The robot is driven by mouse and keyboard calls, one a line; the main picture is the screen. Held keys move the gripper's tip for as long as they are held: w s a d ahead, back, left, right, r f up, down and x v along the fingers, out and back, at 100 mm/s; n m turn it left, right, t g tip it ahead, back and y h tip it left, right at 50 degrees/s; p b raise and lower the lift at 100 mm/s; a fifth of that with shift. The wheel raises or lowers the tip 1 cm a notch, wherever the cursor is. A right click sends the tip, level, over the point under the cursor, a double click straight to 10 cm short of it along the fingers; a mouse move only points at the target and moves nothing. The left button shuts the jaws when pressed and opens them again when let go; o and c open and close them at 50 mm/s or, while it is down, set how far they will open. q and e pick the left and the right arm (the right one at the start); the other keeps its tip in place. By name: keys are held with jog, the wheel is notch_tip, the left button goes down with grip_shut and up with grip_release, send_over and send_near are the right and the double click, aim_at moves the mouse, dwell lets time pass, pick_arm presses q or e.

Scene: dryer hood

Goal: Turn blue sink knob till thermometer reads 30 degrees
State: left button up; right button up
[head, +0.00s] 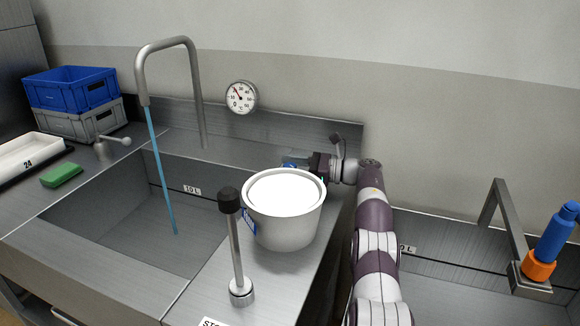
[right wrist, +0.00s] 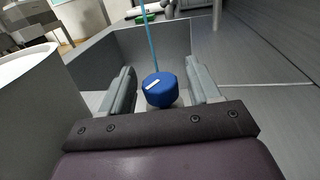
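The blue sink knob (right wrist: 159,91), with a white mark on its top, stands between the fingers of my right gripper (right wrist: 160,88) in the right wrist view. The gripper is open, and a narrow gap shows on each side of the knob. In the head view my right gripper (head: 300,162) reaches left behind a pot, which hides much of the fingers and knob. The round thermometer (head: 241,97) hangs on the wall; its needle points to the upper left, and the exact reading is too small to tell. My left gripper is not in view.
Blue water runs from the tap (head: 198,95) into the left sink (head: 110,215). A grey pot (head: 285,228) and a black-topped lever (head: 236,250) stand on the counter. Crates (head: 75,90) and a green sponge (head: 62,175) are at left. A blue-orange bottle (head: 553,240) is at right.

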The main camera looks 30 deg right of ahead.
jog(key=shift+s+d, duration=0.15)
jog(key=shift+d, duration=0.1)
jog(key=v, duration=0.3)
jog(key=shift+s+d, duration=0.2)
jog(key=shift+d, duration=0.05)
jog(key=d+p, duration=0.1)
jog(key=s+d+p, duration=0.1)
jog(key=p, duration=0.1)
jog(key=shift+s+r, duration=0.3)
jog(key=shift+r, duration=0.05)
jog(key=shift+s+d+f, duration=0.15)
jog(key=shift+s+d, duration=0.05)
jog(key=shift+s, duration=0.05)
jog(key=shift+f, duration=0.15)
